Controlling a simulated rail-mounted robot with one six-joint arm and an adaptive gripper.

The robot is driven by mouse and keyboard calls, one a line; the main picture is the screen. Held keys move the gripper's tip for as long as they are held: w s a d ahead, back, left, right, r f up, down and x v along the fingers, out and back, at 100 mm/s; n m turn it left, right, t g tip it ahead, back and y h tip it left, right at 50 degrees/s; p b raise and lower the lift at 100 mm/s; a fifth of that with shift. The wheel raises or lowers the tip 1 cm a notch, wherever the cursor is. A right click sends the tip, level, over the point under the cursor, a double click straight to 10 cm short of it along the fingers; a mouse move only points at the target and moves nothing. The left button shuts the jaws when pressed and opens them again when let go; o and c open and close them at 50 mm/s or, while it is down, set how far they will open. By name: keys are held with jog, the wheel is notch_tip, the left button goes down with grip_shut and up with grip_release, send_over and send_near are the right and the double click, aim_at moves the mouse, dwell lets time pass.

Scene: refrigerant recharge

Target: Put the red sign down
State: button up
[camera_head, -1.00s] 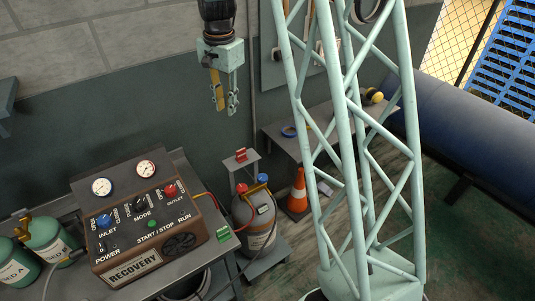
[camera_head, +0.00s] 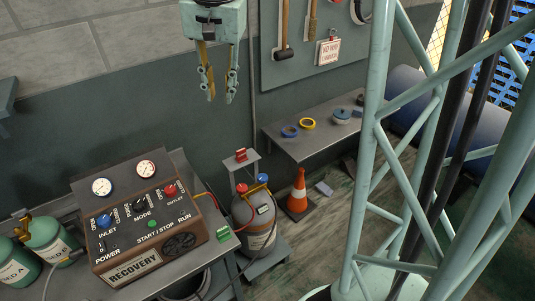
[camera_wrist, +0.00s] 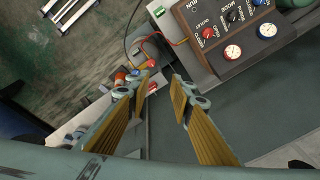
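A small red object (camera_head: 241,154), possibly the red sign, sits on the small grey stand (camera_head: 240,165) behind the gas cylinder. Its face is too small to read. A red thing also shows beyond my fingertips in the wrist view (camera_wrist: 152,87). A white sign with red lettering (camera_head: 328,52) hangs on the tool board. My gripper (camera_head: 220,98) points down in front of the wall, above and left of the stand. In the wrist view my gripper (camera_wrist: 157,84) has its fingers apart with nothing held between them.
The recovery machine (camera_head: 150,222) stands on the bench at lower left. The grey cylinder (camera_head: 256,222) has red and blue valves and hoses. An orange cone (camera_head: 299,191) stands on the floor. A wall table (camera_head: 300,147) holds tape rolls. A pale green lattice fills the right side.

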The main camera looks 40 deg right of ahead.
jog(key=s+a+r+n, duration=0.2)
jog(key=s+n, duration=0.1)
jog(key=s, duration=0.8)
jog(key=s+a+r+n+t, duration=0.1)
jog(key=s+a+r+n, duration=0.1)
jog(key=s, duration=0.9)
jog(key=s+a+r+n, duration=0.2)
jog(key=s+a+n, duration=0.1)
jog(key=s, duration=0.8)
jog(key=shift+a+n+t, duration=0.4)
jog(key=shift+a, duration=0.25)
jog(key=shift+w, duration=0.1)
jog(key=shift+o, duration=0.5)
